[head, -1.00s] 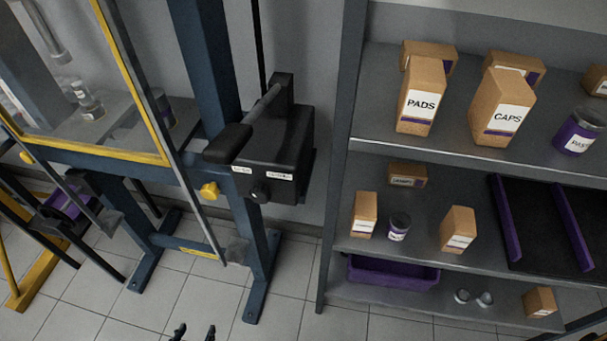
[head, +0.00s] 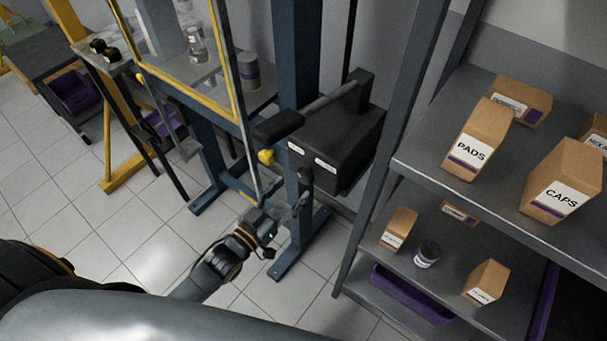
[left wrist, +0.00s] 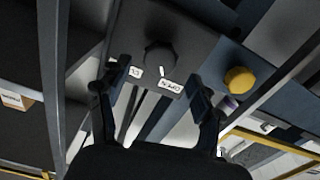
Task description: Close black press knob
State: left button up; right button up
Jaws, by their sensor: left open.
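The black press knob (head: 304,174) is a small dark round knob low on the front of the black press box (head: 345,145), partly lost in shadow. In the left wrist view the knob (left wrist: 160,57) shows clearly, above two white labels, one reading OPEN (left wrist: 172,87), the other partly hidden. A white mark on the knob points down toward the OPEN label. My left gripper (head: 289,207) is open and empty, below the knob in the head view. In the left wrist view its fingers (left wrist: 156,75) stand apart on either side below the knob, which lies beyond them.
A yellow knob (head: 265,157) sits on the blue press frame beside the box. A shelf (head: 415,165) with cartons stands close on the right.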

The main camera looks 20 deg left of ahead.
aim_at(302, 179)
pick_arm(q)
jog(key=x, duration=0.5)
jog(key=shift+w+p, duration=0.2)
jog(key=shift+p, duration=0.15)
jog(key=c, duration=1.1)
